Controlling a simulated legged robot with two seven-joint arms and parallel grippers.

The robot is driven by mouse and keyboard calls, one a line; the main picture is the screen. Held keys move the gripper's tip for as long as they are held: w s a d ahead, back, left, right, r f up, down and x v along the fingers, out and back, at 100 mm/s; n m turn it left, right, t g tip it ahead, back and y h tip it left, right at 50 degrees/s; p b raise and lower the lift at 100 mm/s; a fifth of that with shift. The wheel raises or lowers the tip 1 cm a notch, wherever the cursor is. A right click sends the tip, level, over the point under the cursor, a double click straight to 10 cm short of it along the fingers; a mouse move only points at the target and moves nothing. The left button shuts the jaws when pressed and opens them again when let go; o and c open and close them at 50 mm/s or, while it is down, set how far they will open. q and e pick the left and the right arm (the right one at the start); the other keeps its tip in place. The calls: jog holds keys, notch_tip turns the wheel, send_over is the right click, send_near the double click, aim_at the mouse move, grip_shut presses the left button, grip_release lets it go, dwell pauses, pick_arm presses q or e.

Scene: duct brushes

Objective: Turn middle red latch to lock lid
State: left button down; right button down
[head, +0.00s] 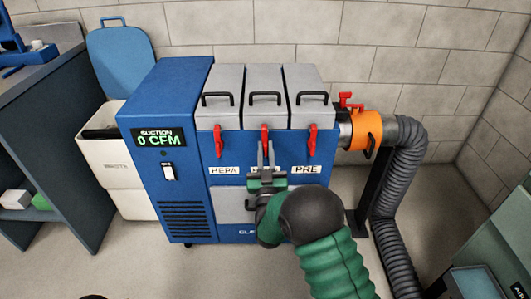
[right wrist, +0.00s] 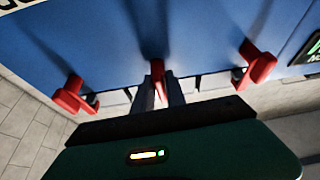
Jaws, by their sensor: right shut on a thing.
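The blue filter unit (head: 185,95) has three grey lids with black handles on top. The middle lid (head: 265,78) sits level with its neighbours. The middle red latch (head: 265,135) is on the front face below that lid. My right gripper (head: 266,155) comes up from below and is shut on this latch. In the right wrist view the red latch (right wrist: 157,72) shows between the two grey fingers (right wrist: 160,92); the fingers hide part of it. My left gripper is not in view.
Red latches flank the middle one, at left (head: 218,140) and right (head: 312,140). An orange collar (head: 366,130) and grey hose (head: 400,165) stand at the right. A white bin (head: 115,150) with a raised blue lid stands at the left. The display (head: 158,139) reads 0 CFM.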

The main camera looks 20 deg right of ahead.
jog(key=shift+a+f+m, duration=0.1)
jog(key=shift+f+m, duration=0.15)
jog(key=shift+m, duration=0.35)
jog(key=c, duration=1.5)
grip_release()
jog(key=shift+r, duration=0.15)
jog(key=shift+s, duration=0.15)
jog(key=p+v, duration=0.1)
jog(key=v, duration=1.5)
jog(key=shift+s+a+f+p, duration=0.2)
jog(key=shift+s+f+p, duration=0.05)
jog(key=shift+f+p, duration=0.05)
